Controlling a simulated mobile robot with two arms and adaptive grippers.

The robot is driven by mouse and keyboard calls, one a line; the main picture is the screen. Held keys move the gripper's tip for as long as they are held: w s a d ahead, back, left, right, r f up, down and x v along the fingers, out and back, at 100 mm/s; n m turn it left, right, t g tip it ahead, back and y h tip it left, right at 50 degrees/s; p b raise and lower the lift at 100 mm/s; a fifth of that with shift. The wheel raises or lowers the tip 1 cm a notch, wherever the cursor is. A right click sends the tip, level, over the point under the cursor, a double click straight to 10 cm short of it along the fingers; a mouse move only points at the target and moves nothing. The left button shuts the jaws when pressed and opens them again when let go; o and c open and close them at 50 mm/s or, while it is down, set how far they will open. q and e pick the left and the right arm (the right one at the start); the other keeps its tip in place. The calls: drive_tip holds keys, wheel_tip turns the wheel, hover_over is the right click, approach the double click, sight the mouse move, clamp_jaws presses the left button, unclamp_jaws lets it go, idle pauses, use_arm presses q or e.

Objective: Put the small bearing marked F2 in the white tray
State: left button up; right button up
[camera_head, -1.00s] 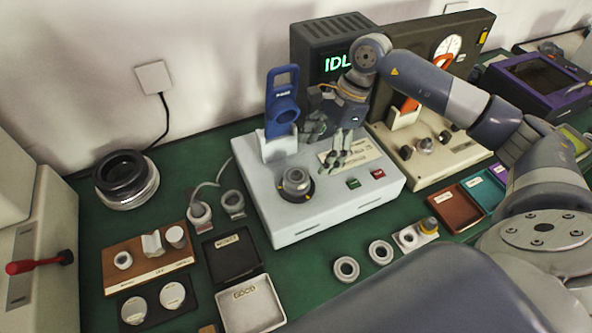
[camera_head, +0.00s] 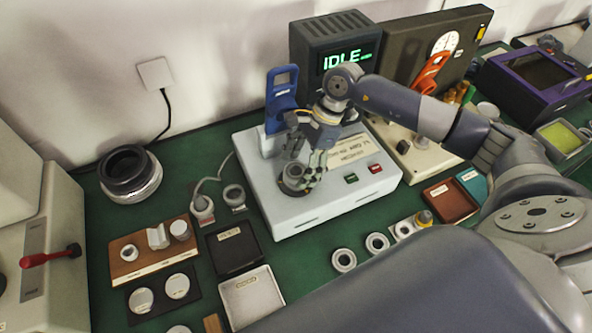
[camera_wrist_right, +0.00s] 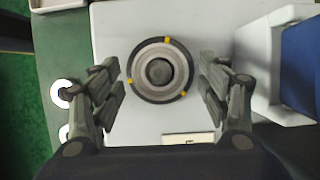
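A grey bearing ring (camera_head: 292,178) sits on the round spindle seat of the white test machine (camera_head: 300,222). In the right wrist view it is a ring (camera_wrist_right: 160,70) with a dark middle, on a black seat with yellow marks. My right gripper (camera_head: 303,167) is over it; in the wrist view its open fingers (camera_wrist_right: 161,88) stand on either side, with gaps to the ring. Small rings (camera_head: 344,260) and (camera_head: 377,244) lie on the green mat in front of the machine. No F2 mark is readable. The white tray (camera_head: 252,299) looks empty. My left gripper is not in view.
A black tray (camera_head: 233,250) lies behind the white tray. A wooden block (camera_head: 150,254) with small parts is to its left. A blue-handled tool (camera_head: 281,98) stands upright at the machine's back left, near my gripper. The display (camera_head: 345,58) reads IDLE.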

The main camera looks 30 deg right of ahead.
drive_tip(key=c, duration=1)
drive_tip(key=shift+w+r+b, duration=0.1)
drive_tip(key=shift+r+b, duration=0.25)
drive_tip(key=shift+r, duration=0.05)
drive_tip(key=shift+s+r+b, duration=0.25)
drive_tip(key=shift+r+b, duration=0.2)
drive_tip(key=shift+r, duration=0.2)
drive_tip(key=shift+s+r+b, duration=0.2)
drive_tip(key=shift+r+b, duration=0.2)
drive_tip(key=shift+r, duration=0.2)
drive_tip(key=shift+s+a+r+b, duration=0.25)
drive_tip(key=shift+s+b, duration=0.7)
drive_tip(key=shift+s, duration=1.6)
drive_tip(key=shift+s+a+r+b, duration=0.1)
drive_tip(key=shift+s+r+b, duration=0.2)
drive_tip(key=shift+s+b, duration=1.5)
drive_tip(key=shift+s+a+r+b, duration=0.2)
drive_tip(key=shift+s+r, duration=0.1)
drive_tip(key=shift+s, duration=3)
